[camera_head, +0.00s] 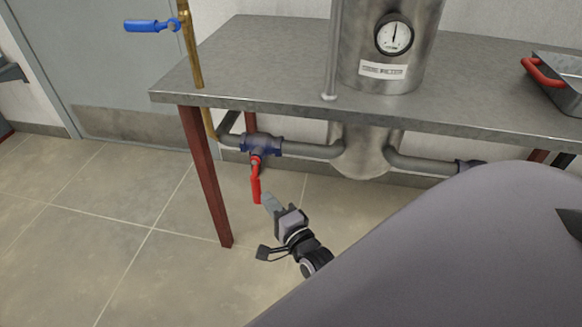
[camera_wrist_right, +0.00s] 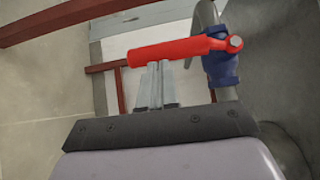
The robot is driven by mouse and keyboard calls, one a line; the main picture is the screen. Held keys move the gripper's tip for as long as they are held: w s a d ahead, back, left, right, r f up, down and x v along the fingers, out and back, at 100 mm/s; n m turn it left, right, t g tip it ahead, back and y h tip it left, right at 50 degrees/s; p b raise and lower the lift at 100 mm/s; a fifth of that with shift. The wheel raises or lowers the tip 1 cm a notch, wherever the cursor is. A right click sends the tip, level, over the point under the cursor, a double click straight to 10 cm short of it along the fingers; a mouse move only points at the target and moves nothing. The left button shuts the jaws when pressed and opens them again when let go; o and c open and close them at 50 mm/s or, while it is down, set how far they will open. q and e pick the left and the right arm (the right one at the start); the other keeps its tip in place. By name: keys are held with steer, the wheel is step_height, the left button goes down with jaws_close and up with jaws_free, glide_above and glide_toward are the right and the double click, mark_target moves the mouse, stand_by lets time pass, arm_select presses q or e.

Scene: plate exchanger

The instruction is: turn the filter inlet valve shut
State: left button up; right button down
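The valve with a blue body (camera_head: 262,145) sits on the grey pipe under the table, left of the filter vessel. Its red handle (camera_head: 256,187) hangs down from the body. In the right wrist view the red handle (camera_wrist_right: 180,49) lies across the picture, its pivot at the blue body (camera_wrist_right: 221,68). My right gripper (camera_head: 268,200) is beside the handle's lower end, to its right. Its fingers (camera_wrist_right: 157,70) are close together and end at the handle's edge. They look shut, not around the handle; whether they touch it I cannot tell. My left gripper is out of view.
The metal table (camera_head: 270,70) stands over the pipe, with a red-brown leg (camera_head: 207,180) left of the valve. The filter vessel (camera_head: 370,150) passes through the table. A brass pipe (camera_head: 190,50) carries a blue-handled valve (camera_head: 150,25). Floor (camera_head: 90,240) at left is clear.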

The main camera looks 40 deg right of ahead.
steer(key=shift+w+a+r, duration=0.1)
steer(key=shift+r, duration=0.05)
arm_select(q)
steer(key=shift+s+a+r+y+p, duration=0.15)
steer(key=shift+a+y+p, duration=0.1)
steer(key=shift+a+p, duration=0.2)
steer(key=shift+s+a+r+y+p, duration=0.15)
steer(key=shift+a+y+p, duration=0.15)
steer(key=shift+p, duration=0.25)
arm_select(e)
steer(key=s, duration=0.7)
steer(key=shift+s+a+f, duration=0.15)
steer(key=shift+a+f, duration=0.05)
steer(key=shift+a, duration=0.05)
